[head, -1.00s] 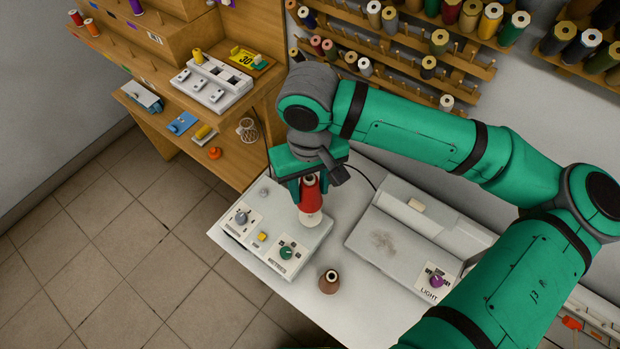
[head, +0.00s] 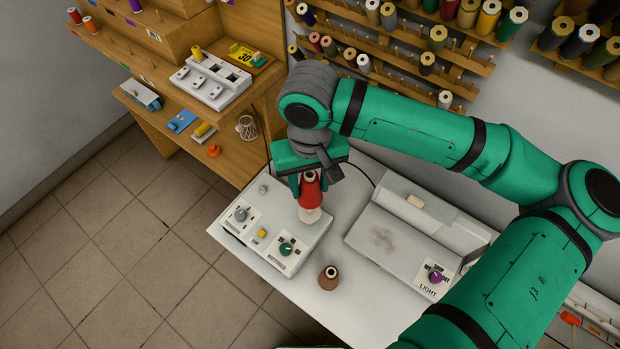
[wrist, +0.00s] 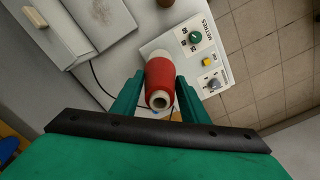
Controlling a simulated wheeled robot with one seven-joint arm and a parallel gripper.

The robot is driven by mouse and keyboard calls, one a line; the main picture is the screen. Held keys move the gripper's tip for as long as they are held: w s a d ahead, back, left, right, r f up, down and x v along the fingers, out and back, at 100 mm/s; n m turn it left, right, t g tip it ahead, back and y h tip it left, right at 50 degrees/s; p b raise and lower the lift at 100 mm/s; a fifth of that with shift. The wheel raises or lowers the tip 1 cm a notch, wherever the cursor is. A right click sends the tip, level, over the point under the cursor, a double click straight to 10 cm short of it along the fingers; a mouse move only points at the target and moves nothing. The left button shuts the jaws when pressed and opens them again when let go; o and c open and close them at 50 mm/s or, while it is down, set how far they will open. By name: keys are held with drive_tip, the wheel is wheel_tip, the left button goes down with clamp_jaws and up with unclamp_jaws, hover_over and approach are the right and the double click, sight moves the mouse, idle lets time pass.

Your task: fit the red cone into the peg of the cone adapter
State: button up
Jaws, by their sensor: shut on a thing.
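The red cone (head: 310,194) is between the fingers of my gripper (head: 311,188), over the right part of the white control box. In the wrist view, the fingers of my gripper (wrist: 158,88) close on both sides of the red cone (wrist: 159,79), whose pale hollow end faces the camera. A whitish rounded piece (head: 310,214) shows at the cone's lower end, and also in the wrist view (wrist: 158,54). I cannot tell whether it is the cone's own base or the cone adapter. The peg is not visible.
A brown cone (head: 328,277) stands on the white table (head: 290,288) in front of the control box (head: 252,236). A grey-white machine with a light dial (head: 420,232) is to the right. Wooden shelves (head: 240,140) stand at the left, and spool racks line the wall behind.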

drive_tip(key=shift+f, duration=1.65)
drive_tip(key=shift+w, duration=0.1)
drive_tip(key=shift+d, duration=0.1)
drive_tip(key=shift+a, duration=0.2)
drive_tip(key=shift+s+d, duration=0.1)
drive_tip(key=shift+s, duration=0.1)
drive_tip(key=shift+w, duration=0.1)
drive_tip(key=shift+f, duration=2.25)
idle(1.1)
drive_tip(key=o, duration=1.8)
drive_tip(key=shift+w, duration=0.1)
drive_tip(key=shift+o, duration=0.2)
